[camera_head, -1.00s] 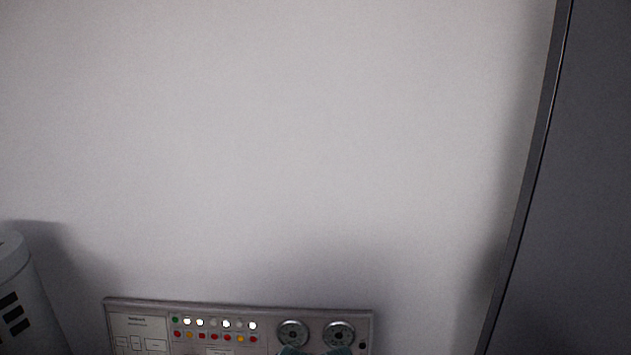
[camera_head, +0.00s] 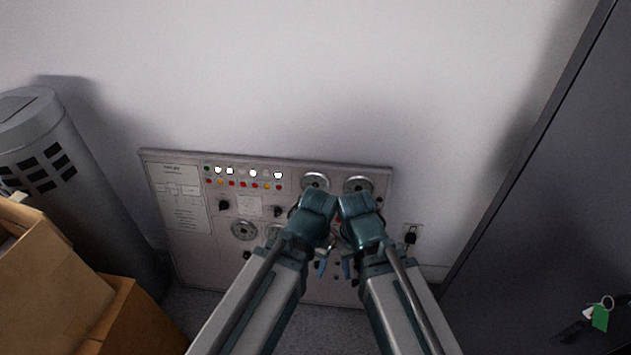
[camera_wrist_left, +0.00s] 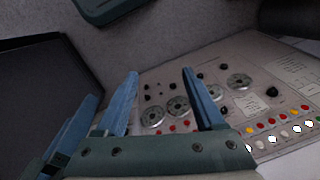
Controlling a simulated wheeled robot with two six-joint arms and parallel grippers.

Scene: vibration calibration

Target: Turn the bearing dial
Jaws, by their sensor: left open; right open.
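The control panel (camera_head: 185,265) stands against the wall, with silver round dials at its top right (camera_head: 314,181) and (camera_head: 358,184) and another lower dial (camera_head: 243,230). I cannot tell which is the bearing dial. My arms cover part of the panel's right half. My left gripper (camera_head: 321,268) and right gripper (camera_head: 348,268) are side by side, small and partly hidden by my arms. In the left wrist view, the left gripper's blue fingers (camera_wrist_left: 161,74) are apart and empty, with the panel's dials (camera_wrist_left: 179,107) beyond them.
Black knobs (camera_head: 223,204) and rows of coloured lamps (camera_head: 245,184) are on the panel. A grey cylinder (camera_head: 75,190) and cardboard boxes (camera_head: 50,280) stand left. A dark cabinet (camera_head: 540,200) with hanging keys (camera_head: 600,317) is right. A wall socket (camera_head: 411,236) is beside the panel.

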